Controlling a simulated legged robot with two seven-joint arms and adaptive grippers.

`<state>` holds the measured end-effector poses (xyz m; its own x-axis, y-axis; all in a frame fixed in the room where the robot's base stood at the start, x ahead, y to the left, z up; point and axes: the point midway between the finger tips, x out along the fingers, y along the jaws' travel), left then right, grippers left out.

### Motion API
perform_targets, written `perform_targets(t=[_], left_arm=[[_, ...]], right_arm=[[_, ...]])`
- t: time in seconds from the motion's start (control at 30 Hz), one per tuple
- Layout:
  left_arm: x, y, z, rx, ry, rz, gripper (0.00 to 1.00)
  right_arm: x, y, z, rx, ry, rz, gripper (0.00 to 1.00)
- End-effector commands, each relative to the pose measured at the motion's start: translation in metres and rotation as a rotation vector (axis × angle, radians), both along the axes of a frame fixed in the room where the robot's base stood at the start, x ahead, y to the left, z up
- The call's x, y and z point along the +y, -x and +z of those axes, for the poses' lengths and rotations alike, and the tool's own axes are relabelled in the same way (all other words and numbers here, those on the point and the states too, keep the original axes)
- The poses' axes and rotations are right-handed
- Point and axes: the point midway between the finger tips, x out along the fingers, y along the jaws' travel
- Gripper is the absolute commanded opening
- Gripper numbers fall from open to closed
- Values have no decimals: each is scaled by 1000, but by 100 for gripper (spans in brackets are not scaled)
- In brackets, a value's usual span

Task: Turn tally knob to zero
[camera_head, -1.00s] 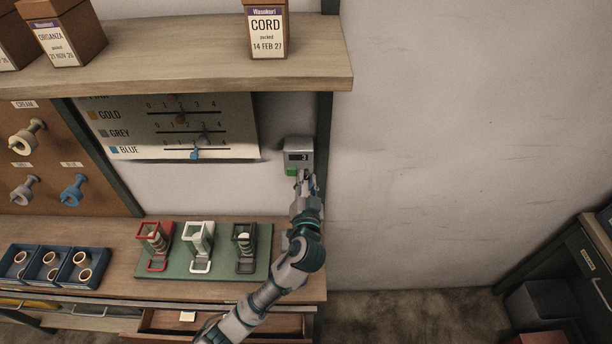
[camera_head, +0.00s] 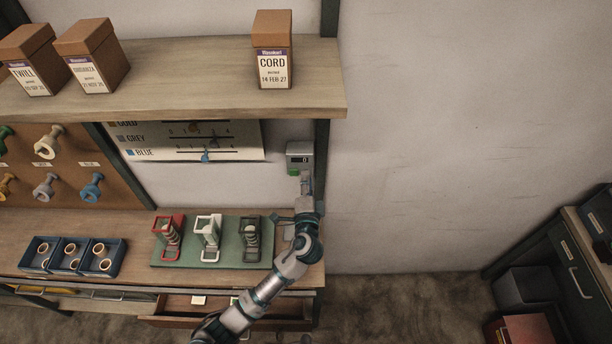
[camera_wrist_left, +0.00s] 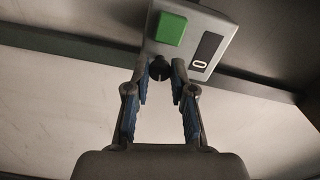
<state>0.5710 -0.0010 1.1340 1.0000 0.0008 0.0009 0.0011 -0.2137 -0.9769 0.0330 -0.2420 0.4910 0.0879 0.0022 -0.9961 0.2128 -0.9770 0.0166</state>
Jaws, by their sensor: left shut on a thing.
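The grey tally box (camera_head: 300,152) is fixed to the wall below the shelf's right end. It shows close up in the left wrist view (camera_wrist_left: 218,26), with a green button (camera_wrist_left: 170,29) and a dark display (camera_wrist_left: 206,52) that reads 0. The dark tally knob (camera_wrist_left: 159,69) sticks out of the box's near face. My left gripper (camera_head: 305,178) reaches up to the box from below. In the left wrist view its fingertips (camera_wrist_left: 160,76) are shut on the knob, one on each side. My right gripper is in neither view.
The wooden shelf (camera_head: 190,78) with labelled boxes overhangs the tally box. Below, a green tray (camera_head: 170,262) with three small stands and a blue divided tray (camera_head: 33,266) sit on the bench. A drawer (camera_head: 170,310) stands open. The wall to the right is bare.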

Motion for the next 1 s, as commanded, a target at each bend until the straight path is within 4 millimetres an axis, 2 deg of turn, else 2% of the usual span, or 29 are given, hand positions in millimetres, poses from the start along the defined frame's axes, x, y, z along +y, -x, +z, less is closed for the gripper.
perform_targets(t=[0.1,0.33,0.97,1.0], left_arm=[[-2,1,1,3,-76,-6,0],[-2,1,-2,5,-180,-5,0],[-2,1,-6,9,-231,-6,0],[-2,1,-6,9,-231,-6,28]], right_arm=[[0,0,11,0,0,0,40],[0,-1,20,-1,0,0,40],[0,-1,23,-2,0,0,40],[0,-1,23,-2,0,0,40]])
